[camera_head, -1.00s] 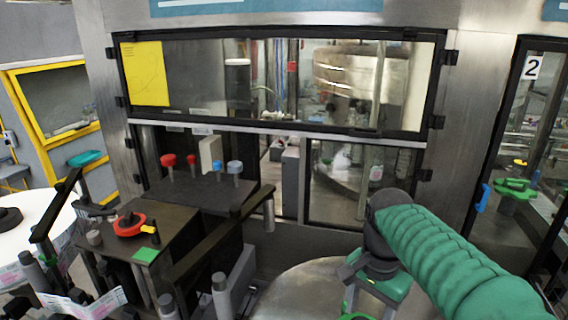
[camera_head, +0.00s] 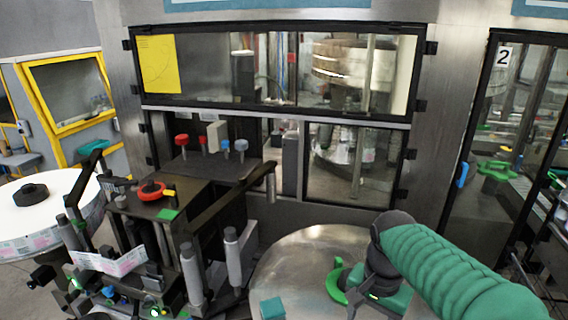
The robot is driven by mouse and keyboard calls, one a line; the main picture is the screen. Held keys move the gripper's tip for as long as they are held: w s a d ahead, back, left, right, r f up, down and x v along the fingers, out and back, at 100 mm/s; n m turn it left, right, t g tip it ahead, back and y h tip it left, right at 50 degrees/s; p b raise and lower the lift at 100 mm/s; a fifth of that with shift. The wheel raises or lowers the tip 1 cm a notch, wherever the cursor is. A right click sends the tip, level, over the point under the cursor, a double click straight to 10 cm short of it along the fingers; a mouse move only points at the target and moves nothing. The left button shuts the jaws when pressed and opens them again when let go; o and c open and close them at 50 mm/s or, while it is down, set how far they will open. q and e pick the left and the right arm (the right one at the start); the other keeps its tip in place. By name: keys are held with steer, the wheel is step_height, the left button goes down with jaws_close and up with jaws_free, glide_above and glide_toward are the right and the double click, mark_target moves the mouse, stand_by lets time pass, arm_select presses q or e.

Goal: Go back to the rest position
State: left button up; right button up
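My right arm in its green sleeve comes in from the right. My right gripper (camera_head: 345,290) hangs below its dark wrist, over the round metal table (camera_head: 300,250). A curved green finger part shows at its left side; its lower end is cut off by the picture edge, so its opening is unclear. I see nothing held in it. My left gripper is not identifiable in view.
A large label reel (camera_head: 60,232) with a black hub (camera_head: 30,195) lies at far left. Red and blue knobs (camera_head: 240,146) stand behind the labeller. A glazed machine cabinet fills the back. A small teal block (camera_head: 272,307) shows at the bottom edge.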

steer(key=s+d+f+n+t, duration=0.1)
steer(key=s+f+n, duration=0.35)
steer(key=f, duration=0.35)
steer(key=s+d+f+n+t, duration=0.1)
steer(key=s+d+f+n, duration=0.15)
steer(key=s+f, duration=0.4)
arm_select(q)
steer(key=s+b+x, duration=0.2)
steer(key=b+x, duration=0.8)
steer(key=b, duration=0.1)
steer(key=shift+f, duration=0.7)
arm_select(e)
steer(key=s+a+x, duration=0.1)
steer(key=s+x, duration=0.1)
steer(key=x, duration=1)
steer(key=shift+s+f+n, duration=0.25)
steer(key=shift+n, duration=0.05)
arm_select(q)
steer(key=shift+w, duration=0.1)
